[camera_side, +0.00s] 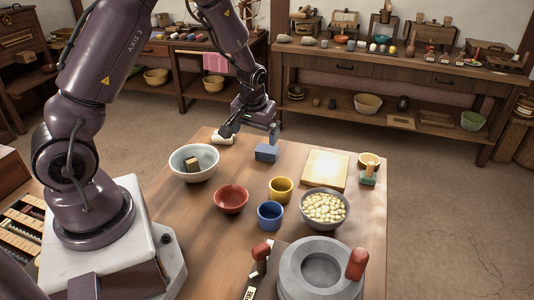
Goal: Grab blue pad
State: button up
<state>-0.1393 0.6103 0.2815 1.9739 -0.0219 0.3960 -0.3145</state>
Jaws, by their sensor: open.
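A blue pad (266,153), a small blue block, lies on the wooden table near its far edge. My gripper (250,137) is open above the far edge of the table, pointing down. One finger is up and to the left of the pad, and the other is just above its far right side. The jaws look empty. I cannot tell whether the right finger touches the pad.
Beside the pad are a white bowl (212,163) with a dark block in it and a pale roll (222,139). Nearer are a red bowl (231,198), yellow cup (281,188), blue cup (270,214) and stone quern (321,275). A pale board (325,169) lies right.

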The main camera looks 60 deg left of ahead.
jog(key=w+a+n+t+y, duration=0.1)
jog(key=w+a+t, duration=0.1)
jog(key=w, duration=0.2)
send_over(267, 149)
jog(key=s+d, duration=0.1)
jog(key=d, duration=0.1)
jog(key=f, duration=0.5)
jog(key=shift+a+f, duration=0.25)
jog(key=shift+f, duration=0.1)
jog(key=shift+s+x, duration=0.15)
jog(key=shift+x, duration=1.4)
jog(key=shift+s+x, duration=0.15)
jog(key=shift+x, duration=1.45)
jog(key=c, duration=1)
